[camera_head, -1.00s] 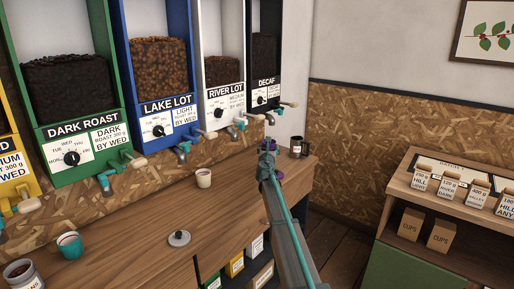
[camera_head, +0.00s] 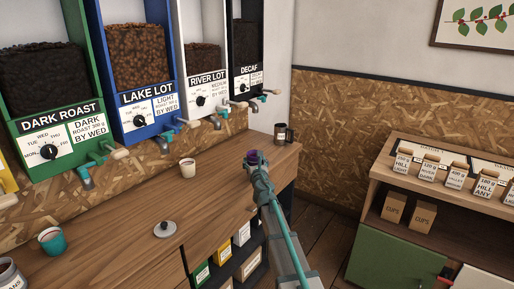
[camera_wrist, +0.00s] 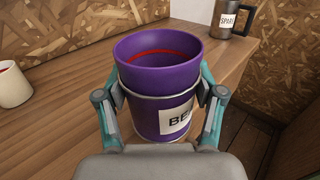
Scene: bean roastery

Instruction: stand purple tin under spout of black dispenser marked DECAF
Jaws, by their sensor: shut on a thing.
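The purple tin (camera_wrist: 160,82) is upright between the fingers of my gripper (camera_wrist: 160,100) in the wrist view. My gripper is shut on it around its upper half. A white label on the tin is partly hidden by a finger. In the head view the tin (camera_head: 251,156) shows small at the end of my arm, over the right part of the counter. The black dispenser marked DECAF (camera_head: 247,55) is on the wall at the far right of the row. Its spout (camera_head: 253,105) is behind and above the tin, apart from it. I cannot tell whether the tin touches the counter.
A dark mug with a label (camera_head: 281,133) stands on the counter's far right end, near the tin. A white cup (camera_head: 187,168), a grey lid (camera_head: 165,229) and a teal cup (camera_head: 51,241) are further left. The wooden counter (camera_head: 215,195) is bare between them.

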